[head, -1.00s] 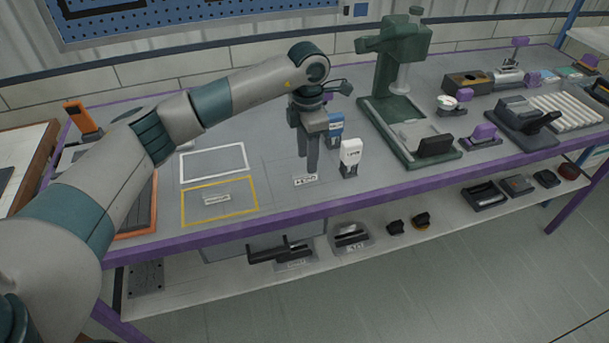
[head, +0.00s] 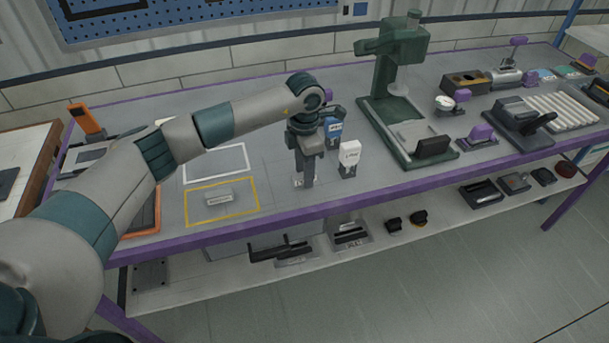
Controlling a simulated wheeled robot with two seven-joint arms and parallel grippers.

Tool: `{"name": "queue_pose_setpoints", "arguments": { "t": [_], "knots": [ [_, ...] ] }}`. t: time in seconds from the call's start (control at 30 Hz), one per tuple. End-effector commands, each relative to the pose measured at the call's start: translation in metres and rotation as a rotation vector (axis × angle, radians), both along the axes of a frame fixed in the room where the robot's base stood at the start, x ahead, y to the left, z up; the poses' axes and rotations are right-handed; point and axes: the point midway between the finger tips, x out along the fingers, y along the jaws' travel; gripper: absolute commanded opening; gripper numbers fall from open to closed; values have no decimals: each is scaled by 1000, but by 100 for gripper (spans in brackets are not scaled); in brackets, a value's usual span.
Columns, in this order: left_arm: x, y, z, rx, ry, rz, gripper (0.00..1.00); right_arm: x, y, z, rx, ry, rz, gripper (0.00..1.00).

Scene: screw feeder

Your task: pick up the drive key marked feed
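Two drive keys stand on the bench in the head view: a blue-headed one (head: 334,129) behind and a white-headed one (head: 349,154) in front. Each head carries a mark too small to read, so I cannot tell which says feed. My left gripper (head: 305,180) points down just left of the white key and apart from it. Its fingertips are low, at a small label plate on the bench that they now partly cover. The fingers look close together; whether they are open or shut, or hold anything, is unclear. My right gripper is not in view.
A green press (head: 392,85) stands right of the keys, its base close to the white one. A yellow-outlined area (head: 233,216) with a small label and a white-outlined area (head: 216,178) lie left. The purple front edge (head: 400,189) is near; a lower shelf holds several dark parts.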

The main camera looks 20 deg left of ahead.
Motion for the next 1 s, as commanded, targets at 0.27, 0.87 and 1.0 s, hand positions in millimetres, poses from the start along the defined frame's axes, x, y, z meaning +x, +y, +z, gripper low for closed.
{"name": "queue_pose_setpoints", "arguments": {
  "t": [0.27, 0.87, 1.0],
  "knots": [
    [0, 0, 0, 0, 0, 0, 39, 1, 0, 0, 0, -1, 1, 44],
    [1, 0, 2, -1, -2, 0, 0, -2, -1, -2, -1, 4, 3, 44],
    [1, 0, 8, -1, -3, 0, 0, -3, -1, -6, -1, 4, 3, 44]
  ]
}}
